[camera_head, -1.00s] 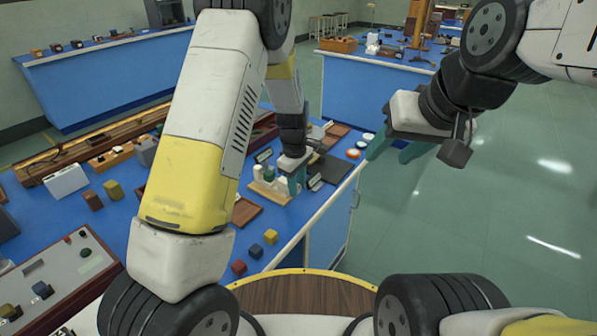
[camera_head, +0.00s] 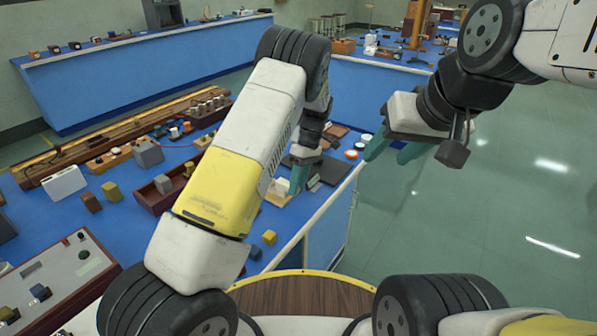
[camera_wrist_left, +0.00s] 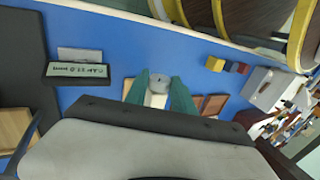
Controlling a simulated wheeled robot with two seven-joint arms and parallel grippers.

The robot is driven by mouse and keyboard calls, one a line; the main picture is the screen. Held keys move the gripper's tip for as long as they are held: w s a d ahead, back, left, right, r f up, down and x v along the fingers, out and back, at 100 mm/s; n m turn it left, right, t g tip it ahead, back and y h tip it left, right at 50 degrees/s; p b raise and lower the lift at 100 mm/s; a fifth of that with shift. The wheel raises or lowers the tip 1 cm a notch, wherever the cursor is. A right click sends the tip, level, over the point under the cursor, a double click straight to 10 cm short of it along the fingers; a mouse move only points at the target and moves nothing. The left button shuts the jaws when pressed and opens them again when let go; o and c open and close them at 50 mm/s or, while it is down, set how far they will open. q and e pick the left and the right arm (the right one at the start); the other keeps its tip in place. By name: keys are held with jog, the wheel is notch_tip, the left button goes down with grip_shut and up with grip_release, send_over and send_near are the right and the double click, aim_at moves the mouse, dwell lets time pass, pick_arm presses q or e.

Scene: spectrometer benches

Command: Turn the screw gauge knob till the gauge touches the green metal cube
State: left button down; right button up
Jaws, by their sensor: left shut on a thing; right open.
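My left gripper (camera_head: 297,178) points down at the screw gauge near the bench's right edge. In the left wrist view, its teal fingers (camera_wrist_left: 165,95) are shut on the grey round gauge knob (camera_wrist_left: 180,95). A pale block (camera_wrist_left: 157,92) shows beside the knob. In the head view my arm and fingers hide most of the gauge, and a pale base part (camera_head: 277,194) shows. I cannot make out the green metal cube or whether the gauge touches it. My right gripper (camera_head: 393,150) is open and empty over the floor, right of the bench.
Small red, blue and yellow cubes (camera_wrist_left: 227,65) lie near the bench edge. A brown tray (camera_head: 158,194), a grey block (camera_head: 148,153) and a control box (camera_head: 62,270) stand further left. The right floor is free.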

pick_arm(q)
jog(key=c, duration=1.1)
grip_release()
jog(key=shift+o, duration=0.2)
jog(key=v, duration=0.7)
jog(key=shift+w+r, duration=0.15)
jog(key=shift+r, duration=0.2)
jog(key=shift+d, duration=0.15)
